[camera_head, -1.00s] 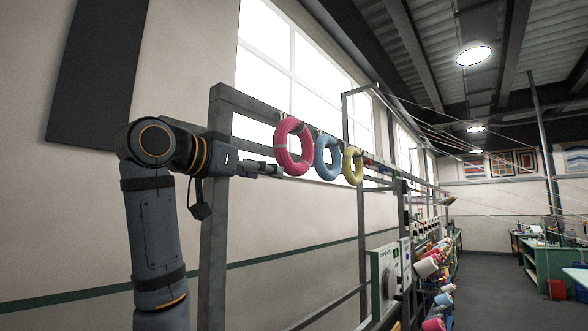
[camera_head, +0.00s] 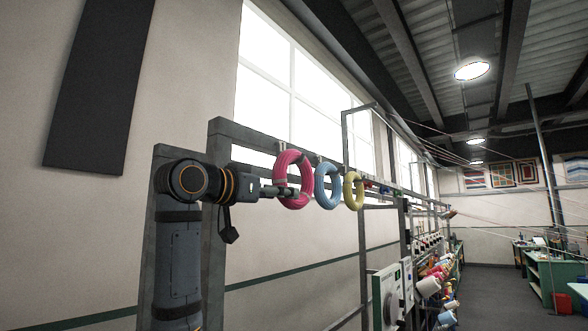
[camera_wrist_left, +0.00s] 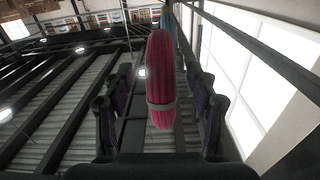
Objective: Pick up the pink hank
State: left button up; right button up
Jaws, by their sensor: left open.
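The pink hank (camera_head: 306,182) is a ring-shaped coil hanging from the upper rail of the grey frame, at the left end of a row of hanks. In the left wrist view the pink hank (camera_wrist_left: 161,72) stands edge-on with a pale band around it. My left gripper (camera_head: 287,191) is open at the hank's lower left part in the head view. In the wrist view its two fingers (camera_wrist_left: 160,92) lie on either side of the hank, with gaps showing on both sides. My right gripper is not in view.
A blue hank (camera_head: 320,187) and a yellow hank (camera_head: 348,192) hang just right of the pink one. The grey frame upright (camera_head: 216,220) stands close beside my left arm. Machine boxes (camera_head: 386,293) and several yarn cones (camera_head: 428,287) are lower right.

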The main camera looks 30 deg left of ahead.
pick_arm(q)
jog(key=shift+w+r, duration=0.1)
jog(key=shift+w, duration=0.6)
jog(key=shift+w+d+f, duration=0.1)
jog(key=shift+w+f, duration=0.15)
jog(key=shift+w, duration=0.15)
jog(key=shift+s+r, duration=0.1)
jog(key=shift+s, duration=0.15)
jog(key=c, duration=0.4)
grip_shut()
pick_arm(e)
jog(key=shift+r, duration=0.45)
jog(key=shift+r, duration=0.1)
